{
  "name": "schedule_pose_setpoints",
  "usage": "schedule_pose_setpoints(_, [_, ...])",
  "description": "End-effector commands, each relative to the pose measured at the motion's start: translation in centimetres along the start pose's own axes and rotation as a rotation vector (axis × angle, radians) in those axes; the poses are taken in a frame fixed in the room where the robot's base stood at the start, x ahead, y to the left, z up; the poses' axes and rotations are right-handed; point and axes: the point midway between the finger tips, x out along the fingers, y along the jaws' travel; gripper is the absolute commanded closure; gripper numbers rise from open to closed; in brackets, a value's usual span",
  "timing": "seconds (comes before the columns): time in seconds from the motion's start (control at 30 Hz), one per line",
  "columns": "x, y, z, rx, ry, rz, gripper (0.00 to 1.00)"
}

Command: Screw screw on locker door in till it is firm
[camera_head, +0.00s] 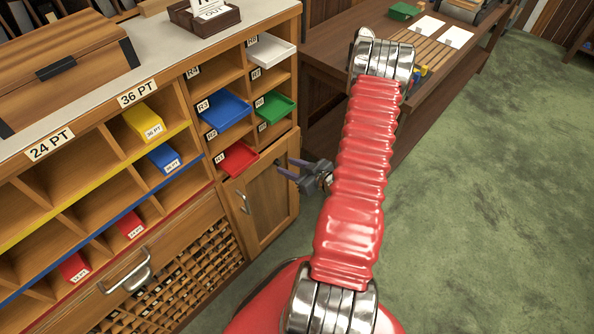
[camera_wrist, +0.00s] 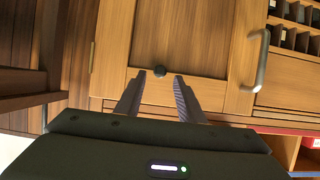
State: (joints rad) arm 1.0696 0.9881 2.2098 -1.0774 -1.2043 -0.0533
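The locker door (camera_head: 266,204) is a wooden panel door below the pigeonholes, and it looks closed. In the wrist view the door (camera_wrist: 190,30) fills the middle, with its metal handle (camera_wrist: 262,60) to the right. A small dark round screw head (camera_wrist: 160,71) shows on the door near the panel's edge. My gripper (camera_wrist: 159,77) is open, with one fingertip on each side of the screw and a visible gap on both sides. In the head view my gripper (camera_head: 288,169) is at the door's upper right; the screw cannot be made out there.
Open trays stick out above the door: red (camera_head: 239,158), blue (camera_head: 225,110) and green (camera_head: 274,107). A wooden bench (camera_head: 400,70) stands behind my arm. A drawer handle (camera_head: 130,272) juts out at the lower left. The green floor at right is clear.

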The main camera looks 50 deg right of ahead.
Motion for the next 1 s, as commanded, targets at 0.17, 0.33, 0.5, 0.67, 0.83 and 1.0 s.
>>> schedule_pose_setpoints(0.17, [2.4, -0.1, 0.0, -0.003, 0.000, -0.003, 0.65])
schedule_pose_setpoints(0.33, [3.5, -0.1, 0.0, -0.001, 0.000, -0.001, 0.65])
schedule_pose_setpoints(0.5, [3.8, 0.0, 0.0, 0.000, 0.000, 0.000, 0.65])
schedule_pose_setpoints(0.67, [3.7, 0.0, 0.0, 0.000, 0.000, 0.000, 0.65])
schedule_pose_setpoints(0.83, [3.7, 0.0, 0.0, 0.000, 0.000, 0.000, 0.77])
schedule_pose_setpoints(1.0, [3.7, 0.0, 0.0, 0.000, 0.000, 0.000, 0.89])
